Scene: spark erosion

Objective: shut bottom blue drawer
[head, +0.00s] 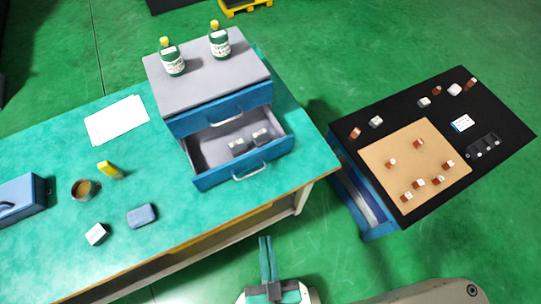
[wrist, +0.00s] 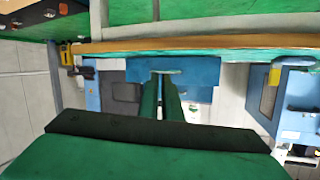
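A small blue cabinet with a grey top (head: 205,83) stands on the teal workbench. Its bottom blue drawer (head: 245,168) is pulled out toward me, with a pale bar handle on its front and two small grey blocks (head: 248,141) inside. The upper drawer (head: 220,112) looks shut. My gripper (head: 266,240) is over the floor in front of the bench, apart from the drawer and empty. Its two green fingers lie close together, pointing toward the bench. In the wrist view the fingers (wrist: 167,78) overlap a blue panel; I cannot tell whether it is the drawer.
Two green bottles (head: 172,60) stand on the cabinet. A mug (head: 85,189), a yellow object (head: 108,170) and a blue-grey block (head: 142,215) lie on the bench left of the drawer. A black-topped table (head: 500,125) with small parts stands right. Green floor separates the tables.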

